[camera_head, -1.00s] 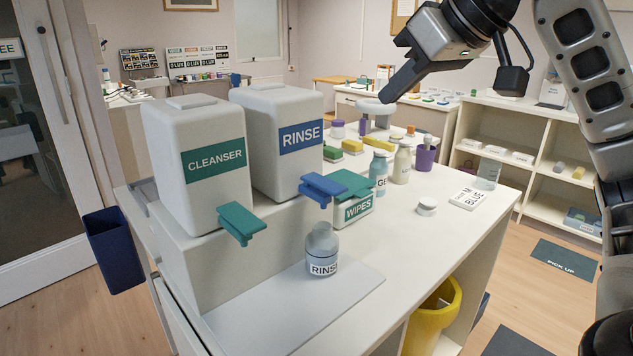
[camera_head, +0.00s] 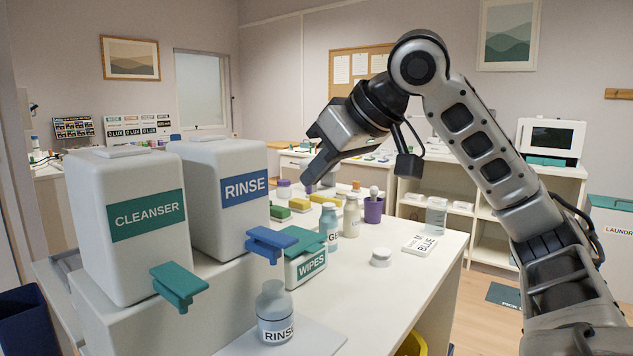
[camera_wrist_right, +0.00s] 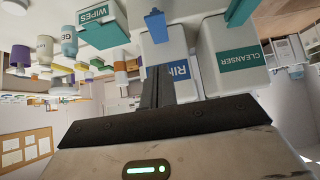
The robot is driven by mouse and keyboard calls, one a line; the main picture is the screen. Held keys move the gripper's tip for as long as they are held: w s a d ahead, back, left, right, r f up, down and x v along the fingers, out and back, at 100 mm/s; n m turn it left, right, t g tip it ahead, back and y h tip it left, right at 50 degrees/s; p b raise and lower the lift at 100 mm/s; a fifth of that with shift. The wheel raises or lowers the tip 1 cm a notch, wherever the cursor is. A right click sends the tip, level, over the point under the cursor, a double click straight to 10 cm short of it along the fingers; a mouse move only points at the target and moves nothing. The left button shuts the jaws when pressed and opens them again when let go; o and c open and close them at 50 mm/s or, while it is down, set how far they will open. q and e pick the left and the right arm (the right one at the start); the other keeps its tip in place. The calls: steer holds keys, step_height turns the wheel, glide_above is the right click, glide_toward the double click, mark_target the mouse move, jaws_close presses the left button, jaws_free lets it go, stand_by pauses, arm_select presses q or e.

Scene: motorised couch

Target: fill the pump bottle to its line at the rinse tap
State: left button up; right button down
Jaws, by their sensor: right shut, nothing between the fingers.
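The pump bottle (camera_head: 273,304), clear with a RINSE label and an open neck, stands upright on the pale tray (camera_head: 312,340) below the blue tap lever (camera_head: 270,241) of the RINSE tank (camera_head: 222,200). Its liquid level and line are too small to tell. My right gripper (camera_head: 308,182) is shut and empty, raised to the right of the RINSE tank, above and behind the tap. In the right wrist view its fingers (camera_wrist_right: 159,85) point towards the RINSE tank (camera_wrist_right: 171,65), with the blue lever (camera_wrist_right: 157,24) beyond. My left gripper is not in view.
The CLEANSER tank (camera_head: 128,222) with a green lever (camera_head: 178,285) stands left of the RINSE tank. A WIPES box (camera_head: 305,268) stands close behind the bottle. Other bottles, a purple cup (camera_head: 373,210) and a white round lid (camera_head: 381,257) stand farther back. The counter's right side is mostly clear.

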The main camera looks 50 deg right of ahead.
steer(key=b, duration=0.1)
glide_above(277, 236)
steer(key=s, duration=0.3)
step_height(277, 236, down, 6)
steer(key=shift+d+r, duration=0.15)
steer(key=shift+r, duration=0.05)
step_height(277, 236, down, 3)
steer(key=shift+s+r+b, duration=0.1)
steer(key=shift+r+b, duration=0.05)
steer(key=shift+b, duration=0.65)
steer(key=shift+f, duration=0.5)
